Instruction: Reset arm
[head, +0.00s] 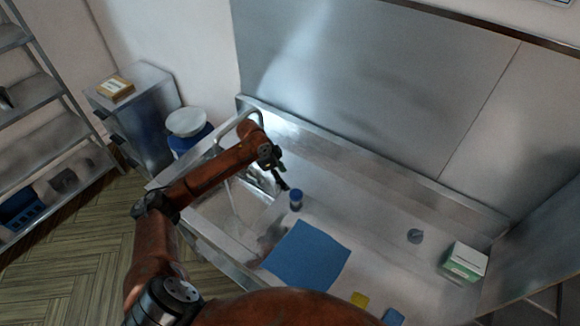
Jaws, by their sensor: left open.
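My left arm is orange-brown and comes in from the left side of the head view. It reaches over the sink end of the steel counter. My left gripper (281,180) is dark, points down and right, and is open with nothing seen in it. A small jar with a blue lid (296,199) stands on the counter just right of and below the gripper, apart from it as far as I can see. My right gripper is not in view.
A blue mat (308,255) lies on the steel counter (375,222). A green and white box (464,262), a small grey object (415,236), a yellow sponge (359,299) and a blue item (393,317) lie to the right. The sink (240,205) and faucet (229,126) are beside my arm.

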